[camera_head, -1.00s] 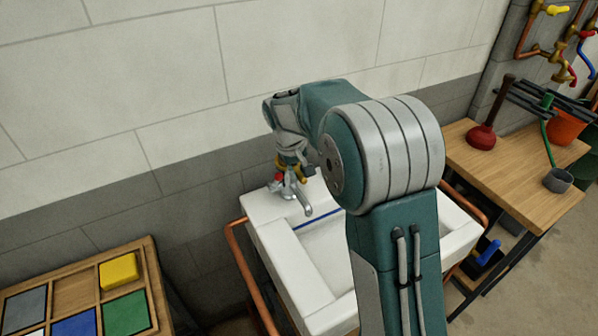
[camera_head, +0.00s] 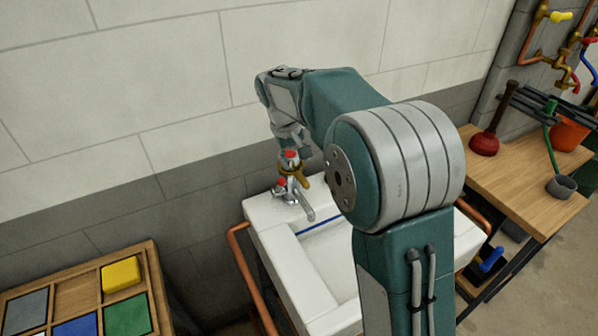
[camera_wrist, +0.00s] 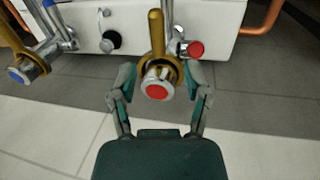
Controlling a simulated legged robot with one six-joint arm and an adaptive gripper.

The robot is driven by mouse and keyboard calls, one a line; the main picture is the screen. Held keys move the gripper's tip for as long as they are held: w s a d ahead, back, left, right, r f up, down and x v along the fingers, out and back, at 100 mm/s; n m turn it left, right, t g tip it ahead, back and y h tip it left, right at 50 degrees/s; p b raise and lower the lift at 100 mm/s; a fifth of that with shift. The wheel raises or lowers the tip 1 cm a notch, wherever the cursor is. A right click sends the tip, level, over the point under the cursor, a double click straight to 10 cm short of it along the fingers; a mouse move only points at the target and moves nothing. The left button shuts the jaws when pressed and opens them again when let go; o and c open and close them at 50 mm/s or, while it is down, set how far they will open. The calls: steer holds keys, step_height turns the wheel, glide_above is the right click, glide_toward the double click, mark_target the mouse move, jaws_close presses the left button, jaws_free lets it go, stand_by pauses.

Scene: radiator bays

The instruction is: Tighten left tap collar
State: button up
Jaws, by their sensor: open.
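In the wrist view, a chrome tap top with a red cap (camera_wrist: 156,91) shows between my open gripper's (camera_wrist: 162,88) fingers. A gold ring with a straight handle (camera_wrist: 156,35) sits at this tap. Gaps show on both sides, so the fingers do not appear shut on it. A second red-capped knob (camera_wrist: 192,48) is close by. At the left edge is a blue-capped tap (camera_wrist: 28,72) with a similar gold piece. In the head view, my gripper (camera_head: 287,146) is above the red-capped tap (camera_head: 291,156), its fingers partly obscured. The chrome spout (camera_head: 304,207) extends over the basin.
The white sink (camera_head: 272,242) stands against the tiled wall, with copper pipes (camera_head: 237,250) beside it. A wooden tray of coloured blocks (camera_head: 150,270) is at lower left. A wooden bench (camera_head: 515,190) with a red plunger (camera_head: 485,144) is at right.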

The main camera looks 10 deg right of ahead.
steer(key=r, duration=0.2)
steer(key=a+r, duration=0.1)
steer(key=r, duration=0.1)
steer(key=shift+s+r, duration=0.1)
steer(key=shift+r, duration=0.3)
steer(key=s+d+r+m+t+y, duration=0.1)
steer(key=s+d+r, duration=0.2)
steer(key=s, duration=0.5)
steer(key=s+d+r+m+t, duration=0.1)
steer(key=s+d+r+t, duration=0.15)
steer(key=s, duration=0.55)
steer(key=s+f, duration=0.2)
steer(key=s, duration=0.5)
steer(key=s+d+f+m+t+y, duration=0.1)
steer(key=s+f, duration=0.1)
steer(key=s, duration=0.5)
steer(key=shift+d+f, duration=0.25)
steer(key=shift+f, duration=0.1)
steer(key=shift+t, duration=0.25)
steer(key=shift+c, duration=0.2)
